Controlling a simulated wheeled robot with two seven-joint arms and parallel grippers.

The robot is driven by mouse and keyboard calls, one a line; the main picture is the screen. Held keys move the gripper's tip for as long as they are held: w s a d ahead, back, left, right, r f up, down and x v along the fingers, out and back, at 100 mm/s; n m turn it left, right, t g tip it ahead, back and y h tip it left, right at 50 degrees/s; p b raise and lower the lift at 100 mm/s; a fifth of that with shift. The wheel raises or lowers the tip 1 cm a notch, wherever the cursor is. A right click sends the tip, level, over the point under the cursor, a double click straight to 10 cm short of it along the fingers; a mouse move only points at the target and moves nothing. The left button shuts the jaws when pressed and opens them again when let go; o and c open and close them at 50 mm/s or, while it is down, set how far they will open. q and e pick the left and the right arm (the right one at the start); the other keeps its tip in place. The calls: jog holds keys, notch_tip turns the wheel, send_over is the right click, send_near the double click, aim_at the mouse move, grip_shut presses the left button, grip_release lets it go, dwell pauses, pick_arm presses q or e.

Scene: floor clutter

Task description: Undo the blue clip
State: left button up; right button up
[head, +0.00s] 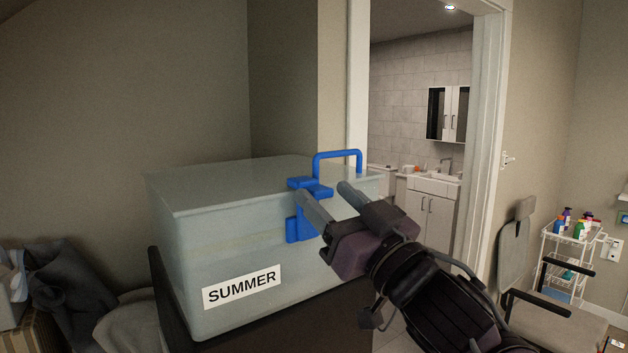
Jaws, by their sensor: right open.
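A blue clip (310,188) sits on the upper front edge of a translucent lidded box (190,270), toward its right side. The clip's lower part lies against the front wall, and a blue loop handle (338,155) rises above the lid. The box has a white "SUMMER" label (240,290). My right gripper (326,197) comes in from the lower right. It is open, with its two fingertips close in front of the clip and hiding part of it; whether they touch it I cannot tell. My left gripper is not in view.
The box rests on a dark stand (290,325). Dark cloth (65,295) lies at the lower left. A doorway to a bathroom opens behind. A chair (516,250) and a white rack with bottles (570,250) stand at right.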

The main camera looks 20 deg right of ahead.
jog(key=p+x, duration=0.1)
jog(key=x, duration=0.3)
jog(key=shift+w+a, duration=0.1)
jog(key=shift+w, duration=0.15)
jog(key=shift+c, duration=0.4)
grip_shut()
